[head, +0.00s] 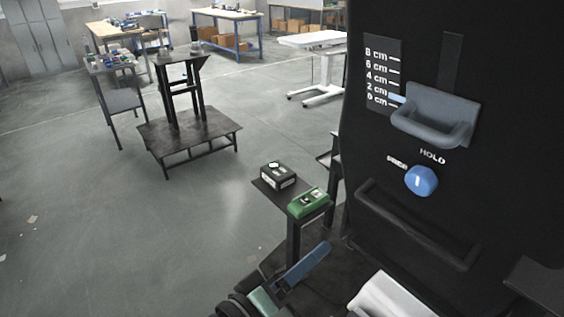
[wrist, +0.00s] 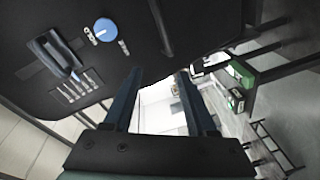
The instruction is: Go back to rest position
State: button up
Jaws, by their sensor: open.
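My gripper (wrist: 160,82) is open and empty in the wrist view, its two dark blue fingers apart with floor and a pale thing beyond the gap. In the head view a blue finger of my gripper (head: 304,266) shows at the bottom, below and left of the black lift column (head: 385,150). The column carries a grey handle (head: 435,118), a centimetre scale with a light blue pointer near 2 cm, and a blue knob (head: 421,180) beside the word HOLD. The handle (wrist: 55,55) and knob (wrist: 106,31) also show in the wrist view. My gripper appears clear of both.
A small stand left of the column holds a black box (head: 278,175) and a green box (head: 309,203), close to my gripper. A dark bar handle (head: 415,228) sits low on the column. A dark platform stand (head: 187,140) and workbenches stand farther back. Open floor lies left.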

jog(key=w+a+r+m+t+y, duration=0.1)
jog(key=w+r+m+t+y, duration=0.15)
jog(key=r, duration=0.85)
jog(key=w+a+r+m+t+y, duration=0.1)
jog(key=w+r+t+y, duration=0.2)
jog(key=r, duration=0.7)
jog(key=s+a+r+t+y, duration=0.1)
jog(key=s+r+t+y, duration=0.2)
jog(key=s+r, duration=0.4)
jog(key=s+a+r+t+y, duration=0.1)
jog(key=s+r+t+y, duration=0.2)
jog(key=r, duration=1.2)
jog(key=s+t, duration=0.3)
jog(key=s, duration=0.1)
jog(key=shift+a, duration=0.3)
jog(key=shift+m+y, duration=0.25)
